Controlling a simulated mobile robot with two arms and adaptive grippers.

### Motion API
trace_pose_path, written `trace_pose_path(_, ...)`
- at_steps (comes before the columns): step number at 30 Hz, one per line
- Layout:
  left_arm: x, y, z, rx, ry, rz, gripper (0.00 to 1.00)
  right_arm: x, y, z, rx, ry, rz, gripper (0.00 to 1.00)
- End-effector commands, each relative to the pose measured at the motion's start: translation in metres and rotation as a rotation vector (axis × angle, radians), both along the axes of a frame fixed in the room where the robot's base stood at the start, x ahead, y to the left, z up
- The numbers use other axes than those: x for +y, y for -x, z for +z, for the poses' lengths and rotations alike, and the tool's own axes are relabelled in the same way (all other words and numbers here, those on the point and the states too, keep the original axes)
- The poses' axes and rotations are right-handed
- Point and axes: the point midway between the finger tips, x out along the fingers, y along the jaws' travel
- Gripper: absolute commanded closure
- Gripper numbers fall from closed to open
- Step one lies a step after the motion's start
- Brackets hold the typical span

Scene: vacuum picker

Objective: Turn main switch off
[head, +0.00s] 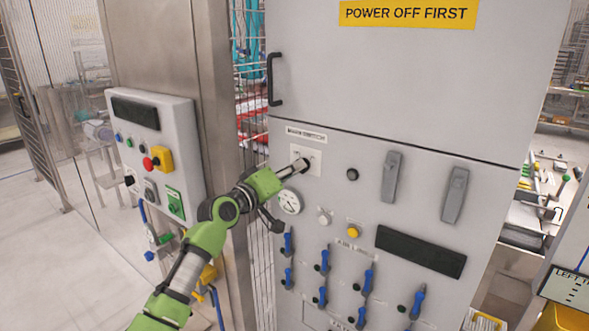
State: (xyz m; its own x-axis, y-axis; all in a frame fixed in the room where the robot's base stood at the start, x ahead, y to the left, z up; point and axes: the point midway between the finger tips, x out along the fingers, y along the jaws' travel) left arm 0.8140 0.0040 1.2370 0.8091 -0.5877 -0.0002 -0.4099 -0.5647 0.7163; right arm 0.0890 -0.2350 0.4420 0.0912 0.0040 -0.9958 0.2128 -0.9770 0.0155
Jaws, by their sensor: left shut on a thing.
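The main switch (314,159) sits on a pale square plate under a small label on the grey cabinet (420,110). My left arm reaches in from the lower left, and my left gripper (300,166) is at the switch plate. The gripper is shut on the switch knob, which it largely hides, so I cannot read the switch position. My right gripper is not in view.
A round gauge (289,202) is just below my left gripper. Several blue-handled levers (322,261) and two grey handles (391,177) stick out of the cabinet. A control box (157,150) with a red button hangs on the metal post at left.

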Motion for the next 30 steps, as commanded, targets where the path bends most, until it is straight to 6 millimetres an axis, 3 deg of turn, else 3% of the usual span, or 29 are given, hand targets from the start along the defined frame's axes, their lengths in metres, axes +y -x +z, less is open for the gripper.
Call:
trace_pose_path(8,0.0,0.0,-0.001,0.005,0.003,-0.001,1.0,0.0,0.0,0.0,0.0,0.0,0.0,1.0)
trace_pose_path(9,0.0,0.0,-0.001,0.005,0.003,-0.001,0.86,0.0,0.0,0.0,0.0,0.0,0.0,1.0)
trace_pose_path(11,0.0,0.0,-0.001,0.004,0.003,0.0,0.72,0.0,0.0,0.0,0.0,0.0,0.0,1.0)
trace_pose_path(23,0.001,0.001,-0.001,0.001,0.002,0.0,0.72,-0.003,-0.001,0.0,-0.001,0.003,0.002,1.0)
trace_pose_path(30,0.015,0.02,-0.001,0.001,0.002,0.0,0.72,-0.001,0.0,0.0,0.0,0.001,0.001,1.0)
